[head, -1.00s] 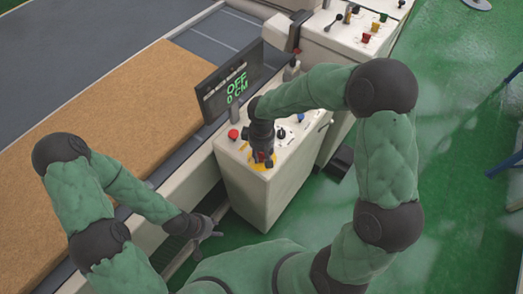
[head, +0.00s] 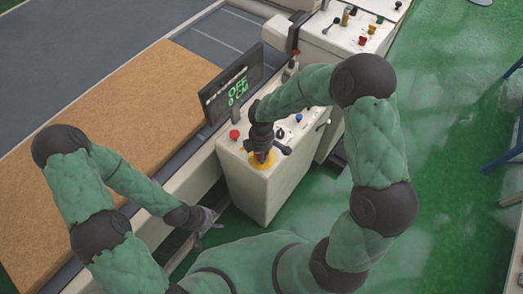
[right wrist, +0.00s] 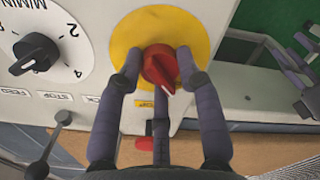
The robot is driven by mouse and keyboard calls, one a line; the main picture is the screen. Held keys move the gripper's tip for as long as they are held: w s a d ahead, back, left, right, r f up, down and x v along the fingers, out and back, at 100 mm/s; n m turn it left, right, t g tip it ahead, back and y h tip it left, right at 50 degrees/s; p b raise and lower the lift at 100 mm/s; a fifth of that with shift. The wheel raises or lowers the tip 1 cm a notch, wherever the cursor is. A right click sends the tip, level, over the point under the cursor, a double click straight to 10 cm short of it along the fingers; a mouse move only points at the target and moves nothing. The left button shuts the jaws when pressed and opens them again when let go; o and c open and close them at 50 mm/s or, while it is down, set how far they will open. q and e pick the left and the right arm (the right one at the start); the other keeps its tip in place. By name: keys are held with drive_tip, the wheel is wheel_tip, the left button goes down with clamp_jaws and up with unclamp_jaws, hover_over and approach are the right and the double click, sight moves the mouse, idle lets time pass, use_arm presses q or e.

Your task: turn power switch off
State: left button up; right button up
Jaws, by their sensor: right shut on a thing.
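The power switch is a red knob (right wrist: 160,68) on a round yellow plate (right wrist: 158,25), seen close up in the right wrist view. The yellow plate also shows on the console top in the head view (head: 262,163). My right gripper (right wrist: 158,72) has its fingers around the knob and is shut on it; in the head view my right gripper (head: 262,147) covers most of the knob. My left gripper (head: 208,222) hangs low beside the conveyor frame, away from the switch; its finger opening is too small to judge.
The white console (head: 255,193) carries a red button (head: 234,134) and other controls. A black display (head: 236,88) behind them reads "OFF 0 CM". A black dial (right wrist: 35,53) sits beside the switch. A brown mattress (head: 110,135) lies on the conveyor. Green floor is open at right.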

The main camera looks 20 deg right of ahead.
drive_tip(key=shift+w+n, duration=0.1)
drive_tip(key=shift+n, duration=0.5)
drive_tip(key=o, duration=1.2)
drive_tip(key=shift+c, duration=0.2)
wheel_tip(320, 180, up, 12)
